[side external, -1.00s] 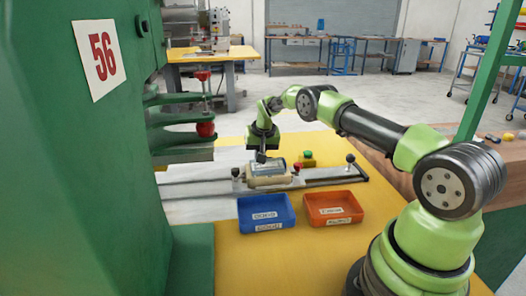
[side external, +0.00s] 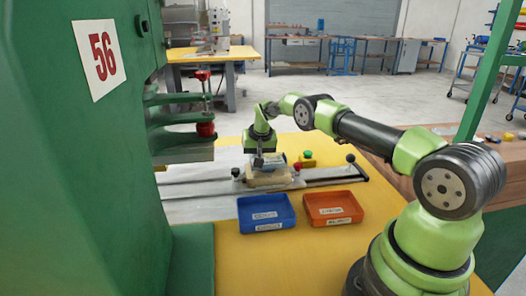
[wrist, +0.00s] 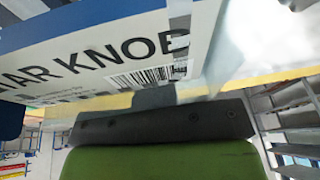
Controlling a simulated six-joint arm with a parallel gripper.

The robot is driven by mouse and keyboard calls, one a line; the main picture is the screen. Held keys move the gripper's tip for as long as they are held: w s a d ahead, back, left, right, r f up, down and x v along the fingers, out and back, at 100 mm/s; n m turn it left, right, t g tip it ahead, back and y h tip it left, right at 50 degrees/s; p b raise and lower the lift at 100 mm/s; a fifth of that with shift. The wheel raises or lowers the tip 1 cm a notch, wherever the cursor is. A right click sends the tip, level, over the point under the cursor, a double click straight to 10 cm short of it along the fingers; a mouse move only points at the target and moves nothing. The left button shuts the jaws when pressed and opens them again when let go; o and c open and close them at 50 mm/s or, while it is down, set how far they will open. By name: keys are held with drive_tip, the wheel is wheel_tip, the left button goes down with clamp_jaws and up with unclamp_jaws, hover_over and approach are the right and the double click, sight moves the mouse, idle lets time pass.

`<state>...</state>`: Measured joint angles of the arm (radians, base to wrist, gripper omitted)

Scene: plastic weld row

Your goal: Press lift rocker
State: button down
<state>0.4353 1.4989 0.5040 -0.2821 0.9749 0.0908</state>
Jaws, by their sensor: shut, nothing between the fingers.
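My gripper (side external: 258,162) is shut and empty, pointing down over the slide rail in the side view. It is right above or beside a cream block (side external: 268,179) with a pale bluish part on it; whether it touches them I cannot tell. A yellow box with a green button (side external: 308,155) stands just behind and to the right. I cannot pick out a lift rocker for certain. The wrist view shows a large white and blue label (wrist: 95,55) with "AR KNOB" and a barcode, close in front of my gripper (wrist: 155,98).
A blue bin (side external: 266,213) and an orange bin (side external: 333,207) stand on the yellow table in front of the rail (side external: 328,178). A red knob (side external: 297,167) sits beside the block. The green press (side external: 100,170) numbered 56 fills the left side.

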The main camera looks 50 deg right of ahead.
drive_tip(key=w+a+r, duration=0.1)
drive_tip(key=a+r, duration=0.4)
drive_tip(key=r, duration=0.7)
drive_tip(key=shift+a+r, duration=0.15)
drive_tip(key=shift+r, duration=0.25)
drive_tip(key=shift+w, duration=0.1)
drive_tip(key=s+a+r+n+t+y, duration=0.1)
drive_tip(key=s+a+r, duration=0.4)
drive_tip(key=r, duration=0.4)
drive_tip(key=s+a+r+n+t, duration=0.1)
drive_tip(key=s+a+r, duration=0.45)
drive_tip(key=r, duration=0.25)
drive_tip(key=s+a+n+t+y, duration=0.1)
drive_tip(key=s+a, duration=0.3)
drive_tip(key=s, duration=0.7)
drive_tip(key=s+a+f+n+t+y, duration=0.1)
drive_tip(key=s+a, duration=0.3)
drive_tip(key=s, duration=0.7)
drive_tip(key=shift+a+n+y, duration=0.2)
drive_tip(key=shift+n+y, duration=0.1)
drive_tip(key=shift+n, duration=0.1)
